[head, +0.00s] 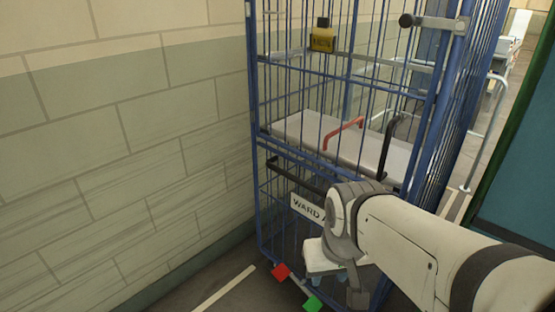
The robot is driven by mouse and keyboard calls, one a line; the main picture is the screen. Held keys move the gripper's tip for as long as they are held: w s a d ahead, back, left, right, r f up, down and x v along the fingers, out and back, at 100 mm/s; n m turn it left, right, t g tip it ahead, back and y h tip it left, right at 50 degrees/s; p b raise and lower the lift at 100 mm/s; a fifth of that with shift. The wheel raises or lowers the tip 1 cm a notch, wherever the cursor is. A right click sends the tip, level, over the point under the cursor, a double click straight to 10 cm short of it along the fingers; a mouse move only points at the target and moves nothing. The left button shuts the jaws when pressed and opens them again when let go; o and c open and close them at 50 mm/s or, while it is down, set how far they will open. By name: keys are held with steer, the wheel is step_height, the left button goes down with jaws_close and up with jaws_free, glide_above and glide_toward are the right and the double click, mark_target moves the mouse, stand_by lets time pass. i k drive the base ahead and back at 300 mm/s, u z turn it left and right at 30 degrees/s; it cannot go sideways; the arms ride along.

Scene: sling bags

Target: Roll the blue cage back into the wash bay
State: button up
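The blue cage (432,100) is a tall wire cage that stands upright beside the tiled wall and fills the middle of the head view. Its front carries a white sign (307,207) reading "WARD", the rest hidden by my arm. A red pedal-like tab (280,271) and a green one (313,304) show low at its front. My arm reaches in from the lower right. My gripper (323,257) is low in front of the cage; its fingers are not clear, and I cannot tell whether it touches the cage. I cannot make out which area is the wash bay.
A yellow block (322,40) hangs on the front mesh. A grey shelf (290,130) is inside, with a red handle (343,133) and a black handle (391,146) near it. The tiled wall (110,130) is close at left. A white floor line (224,288) shows at bottom left.

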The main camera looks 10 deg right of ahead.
mark_target(286, 246)
steer(key=u, duration=0.4)
steer(key=i, duration=1)
steer(key=u, duration=0.15)
